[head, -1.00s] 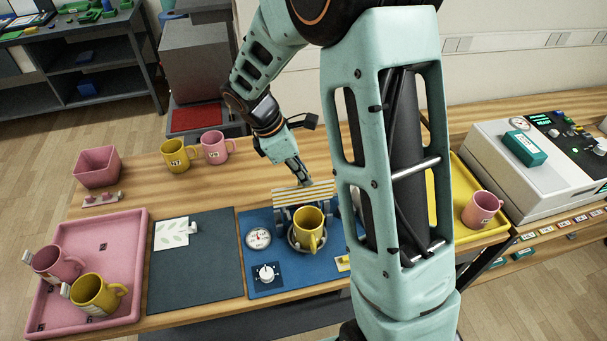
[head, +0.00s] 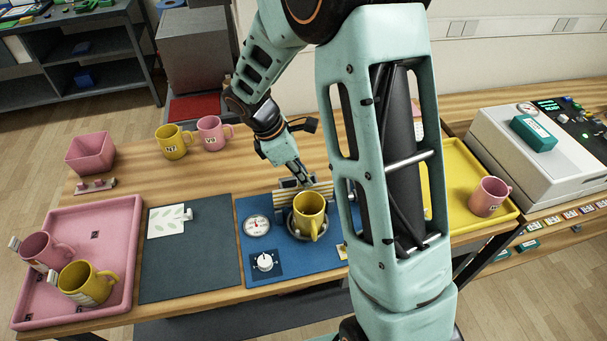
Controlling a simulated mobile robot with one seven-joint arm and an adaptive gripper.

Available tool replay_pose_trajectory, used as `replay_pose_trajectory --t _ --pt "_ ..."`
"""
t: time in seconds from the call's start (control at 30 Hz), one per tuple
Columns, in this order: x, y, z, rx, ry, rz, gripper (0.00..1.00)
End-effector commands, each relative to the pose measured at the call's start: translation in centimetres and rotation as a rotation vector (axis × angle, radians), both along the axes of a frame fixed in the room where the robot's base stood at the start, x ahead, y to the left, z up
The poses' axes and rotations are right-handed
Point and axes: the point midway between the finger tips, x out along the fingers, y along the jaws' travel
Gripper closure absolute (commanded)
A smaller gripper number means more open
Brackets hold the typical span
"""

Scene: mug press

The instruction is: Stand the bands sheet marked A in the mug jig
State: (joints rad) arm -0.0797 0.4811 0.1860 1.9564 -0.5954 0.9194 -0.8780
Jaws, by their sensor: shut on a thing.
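My gripper (head: 304,184) is shut on the striped yellow-and-white bands sheet (head: 284,201), reaching down from behind the mug jig. The sheet is at the back of the jig, close behind a yellow mug (head: 309,210). The mug hides its middle, and no mark A can be made out. The mug stands upright in the grey round seat of the jig (head: 294,229), on a blue mat (head: 283,273). I cannot tell whether the sheet rests in the jig.
A dial (head: 257,226) and a knob (head: 265,262) sit left of the jig. A leaf sheet (head: 166,221) lies on a dark mat (head: 187,266). A pink tray (head: 118,235) holds two mugs. A yellow tray (head: 456,203) holds a pink mug (head: 489,197). My arm hides the jig's right side.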

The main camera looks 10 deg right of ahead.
Motion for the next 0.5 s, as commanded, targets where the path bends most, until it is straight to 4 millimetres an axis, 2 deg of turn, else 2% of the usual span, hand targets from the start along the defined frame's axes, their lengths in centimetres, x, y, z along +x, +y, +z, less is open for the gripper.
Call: replay_pose_trajectory --t 0.2,0.23,0.4,0.5 --pt "0.00 -0.01 -0.02 0.000 0.000 0.000 1.00" --pt "0.00 0.00 -0.02 0.000 0.000 0.000 0.91" --pt "0.00 0.00 -0.02 0.000 0.000 0.000 0.72" --pt "0.00 0.00 -0.02 0.000 0.000 0.000 0.72"
